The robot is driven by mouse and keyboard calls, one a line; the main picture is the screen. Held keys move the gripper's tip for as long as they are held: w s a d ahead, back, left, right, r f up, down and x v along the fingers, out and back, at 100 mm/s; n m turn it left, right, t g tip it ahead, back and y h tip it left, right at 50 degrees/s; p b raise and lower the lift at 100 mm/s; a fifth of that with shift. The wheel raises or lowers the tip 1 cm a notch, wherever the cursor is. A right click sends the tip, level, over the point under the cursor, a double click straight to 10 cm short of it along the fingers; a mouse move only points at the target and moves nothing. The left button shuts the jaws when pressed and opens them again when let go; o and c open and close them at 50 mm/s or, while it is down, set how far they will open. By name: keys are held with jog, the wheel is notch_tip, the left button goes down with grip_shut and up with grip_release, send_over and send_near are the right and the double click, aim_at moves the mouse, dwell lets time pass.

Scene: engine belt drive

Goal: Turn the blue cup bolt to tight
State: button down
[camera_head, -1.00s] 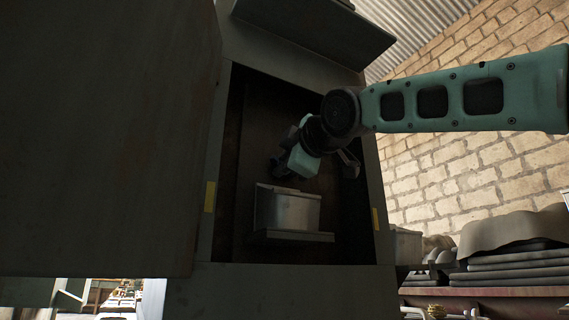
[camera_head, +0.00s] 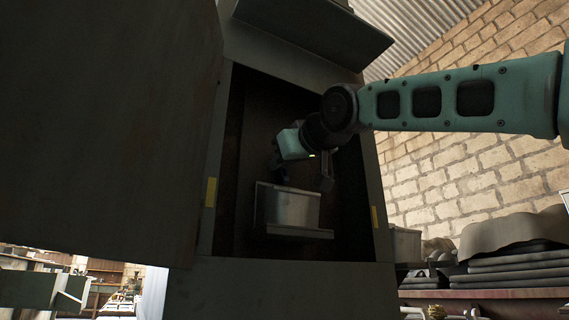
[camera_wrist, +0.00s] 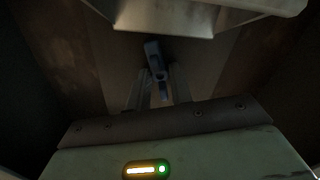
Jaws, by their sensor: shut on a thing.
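A blue bar-like part (camera_wrist: 154,56), which looks like the blue cup bolt, stands between the fingers in the wrist view. My gripper (camera_wrist: 160,76) is shut on it, with one finger on each side. The bolt's lower end is partly hidden between the fingers, and its thread and seat do not show clearly. In the head view my gripper (camera_head: 279,164) is inside the dark open cabinet, above the metal box. The bolt cannot be made out there.
A grey metal box (camera_head: 288,208) sits on a ledge just below my gripper; its edge (camera_wrist: 190,18) crosses the top of the wrist view. The cabinet's side walls (camera_head: 212,190) stand close around. A large dark panel (camera_head: 100,130) fills the left.

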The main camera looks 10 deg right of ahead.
jog(key=shift+f+m, duration=0.1)
jog(key=shift+m, duration=1.6)
jog(key=c, duration=1.3)
grip_release()
jog(key=shift+o, duration=0.2)
jog(key=b+v, duration=0.4)
jog(key=v, duration=1.3)
jog(key=shift+s+b, duration=0.15)
jog(key=shift+b, duration=0.15)
